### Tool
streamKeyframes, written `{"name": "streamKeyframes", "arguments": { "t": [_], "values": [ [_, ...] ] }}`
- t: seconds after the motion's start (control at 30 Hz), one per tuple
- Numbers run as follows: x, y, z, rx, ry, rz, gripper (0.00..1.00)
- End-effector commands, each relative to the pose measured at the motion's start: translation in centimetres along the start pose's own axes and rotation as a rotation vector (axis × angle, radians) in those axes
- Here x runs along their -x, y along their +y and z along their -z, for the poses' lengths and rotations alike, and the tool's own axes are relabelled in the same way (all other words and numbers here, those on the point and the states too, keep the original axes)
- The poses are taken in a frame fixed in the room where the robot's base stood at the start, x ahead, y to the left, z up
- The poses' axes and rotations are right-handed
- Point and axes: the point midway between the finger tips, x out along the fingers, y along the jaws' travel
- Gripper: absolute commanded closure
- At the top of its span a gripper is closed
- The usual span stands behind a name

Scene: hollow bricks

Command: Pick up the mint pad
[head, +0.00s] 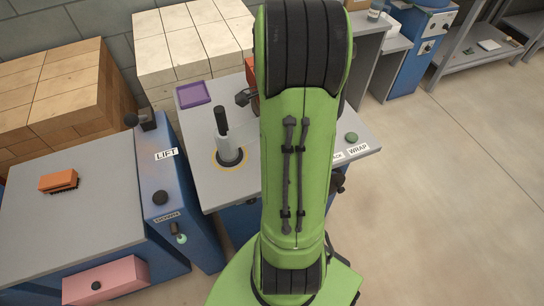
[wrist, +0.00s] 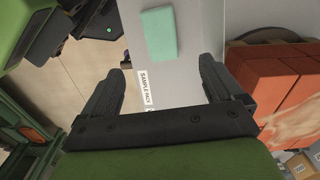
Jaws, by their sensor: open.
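The mint pad (wrist: 158,33) is a pale green, flat, rectangular piece on a light grey surface, at the top middle of the wrist view. My gripper (wrist: 163,76) is open and empty, its two dark fingers apart. The pad appears beyond the fingertips, roughly in line with the gap between them, and is not touched. In the head view my arm hides the gripper, and I cannot see the pad there.
A large orange-red brick block (wrist: 285,88) stands close right of the right finger. The grey bench (head: 205,185) in the head view holds a purple tray (head: 193,94) and a black-handled device (head: 228,140). An orange brush (head: 58,181) lies on the left table.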

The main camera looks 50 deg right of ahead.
Motion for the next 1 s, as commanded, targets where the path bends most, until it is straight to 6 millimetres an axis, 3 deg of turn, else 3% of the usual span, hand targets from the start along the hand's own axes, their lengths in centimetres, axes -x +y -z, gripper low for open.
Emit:
{"name": "streamKeyframes", "arguments": {
  "t": [0.03,0.2,0.47,0.7,0.9,1.0],
  "values": [
    [-2.0,0.1,-0.1,0.001,-0.003,-0.005,0.06],
    [-6.2,0.1,-0.1,0.002,-0.003,-0.004,0.06],
    [-9.1,0.0,0.0,0.004,-0.001,-0.002,0.06],
    [-13.4,-0.1,0.1,0.004,-0.002,-0.002,0.06],
    [-13.4,-0.1,0.1,0.004,0.000,0.000,0.06],
    [-13.4,-0.1,0.1,0.004,0.000,0.000,0.19]
  ]
}}
